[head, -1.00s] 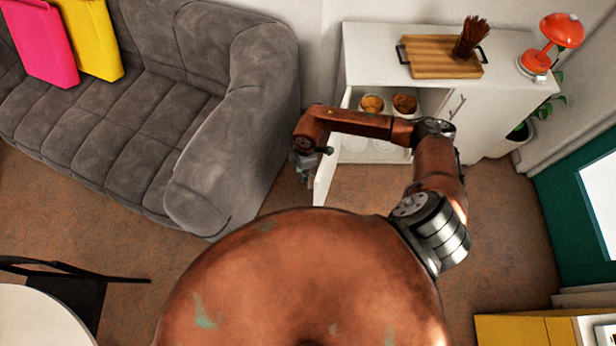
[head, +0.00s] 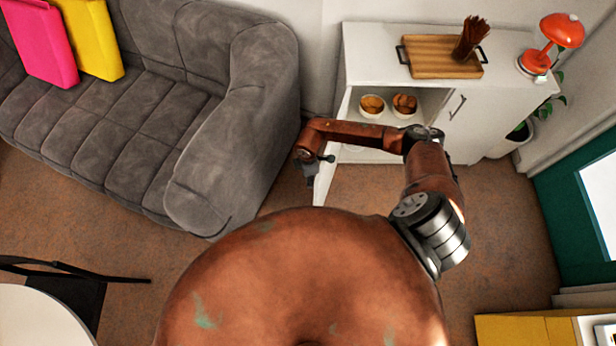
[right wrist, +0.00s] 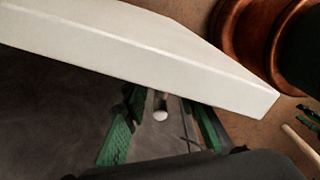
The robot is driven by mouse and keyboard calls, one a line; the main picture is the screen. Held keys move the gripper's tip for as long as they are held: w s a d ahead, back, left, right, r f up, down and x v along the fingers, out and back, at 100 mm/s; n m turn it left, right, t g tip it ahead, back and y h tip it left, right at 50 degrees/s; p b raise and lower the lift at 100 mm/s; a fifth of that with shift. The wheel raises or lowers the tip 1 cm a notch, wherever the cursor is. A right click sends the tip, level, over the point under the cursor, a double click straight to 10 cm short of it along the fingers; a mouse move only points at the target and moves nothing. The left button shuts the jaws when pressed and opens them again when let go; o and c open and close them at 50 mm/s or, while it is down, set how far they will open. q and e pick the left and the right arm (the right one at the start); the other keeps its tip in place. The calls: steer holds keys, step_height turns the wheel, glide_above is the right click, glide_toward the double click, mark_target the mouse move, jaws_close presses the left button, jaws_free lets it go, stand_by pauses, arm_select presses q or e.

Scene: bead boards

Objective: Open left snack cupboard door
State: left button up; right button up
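The white snack cupboard (head: 473,127) stands against the back wall. Its left door (head: 324,187) is swung wide open, its free edge pointing out into the room. Two bowls of brown snacks show on the shelf inside. My right arm reaches across the cupboard front, with its right gripper (head: 310,178) at the left, outer side of the door. In the right wrist view the door (right wrist: 150,52) crosses the top as a white panel, and the green fingers (right wrist: 163,133) are apart. A small pale round-ended piece, possibly the handle, shows between them. My left gripper is not in view.
A grey sofa (head: 255,110) stands close to the left of the open door. The cupboard top holds a wooden tray (head: 425,62) and a red lamp (head: 545,50). The cupboard's right door (head: 480,115) is shut. Brown floor lies bare between sofa and cupboard.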

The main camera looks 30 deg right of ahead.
steer(key=shift+c, duration=0.6)
jaws_close()
steer(key=shift+w+r, duration=0.1)
